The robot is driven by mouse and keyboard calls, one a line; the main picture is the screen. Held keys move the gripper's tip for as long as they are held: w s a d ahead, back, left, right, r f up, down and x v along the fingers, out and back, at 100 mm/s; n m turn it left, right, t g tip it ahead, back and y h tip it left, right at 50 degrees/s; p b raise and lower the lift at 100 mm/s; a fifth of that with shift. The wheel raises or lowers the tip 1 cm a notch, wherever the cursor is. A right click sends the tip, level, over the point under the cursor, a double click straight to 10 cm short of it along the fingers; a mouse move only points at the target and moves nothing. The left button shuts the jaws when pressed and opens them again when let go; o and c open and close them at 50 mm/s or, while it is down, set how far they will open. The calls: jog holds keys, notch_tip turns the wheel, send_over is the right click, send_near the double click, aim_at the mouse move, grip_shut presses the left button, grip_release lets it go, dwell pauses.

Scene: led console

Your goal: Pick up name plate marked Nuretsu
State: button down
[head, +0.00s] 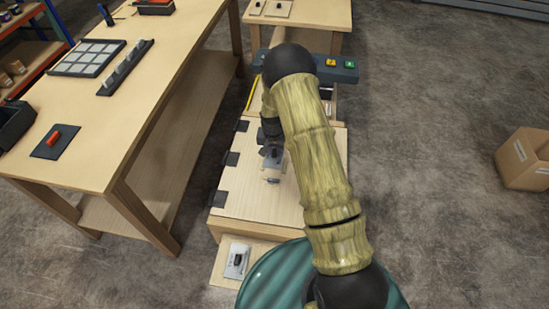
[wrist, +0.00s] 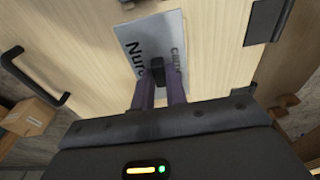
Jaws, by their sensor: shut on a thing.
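A light grey name plate (wrist: 133,32) with dark lettering shows in the wrist view. "Nure" is readable on its left; the middle is hidden by its black knob (wrist: 157,70) and the right-hand letters are unclear. My gripper (wrist: 158,84) has its two purple fingers shut on the knob. The plate is in front of a pale wooden surface (wrist: 90,45); I cannot tell whether it touches it. In the head view my arm partly hides the gripper over the wooden cabinet (head: 245,195).
Another plate with a black knob (head: 237,261) lies on a low board at the front. A long wooden table (head: 100,150) stands left. A control bar with coloured buttons (head: 340,68) is behind my arm. A cardboard box (head: 525,160) sits on the right; floor between is clear.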

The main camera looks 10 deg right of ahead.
aim_at(274, 152)
jog(key=shift+r, duration=2)
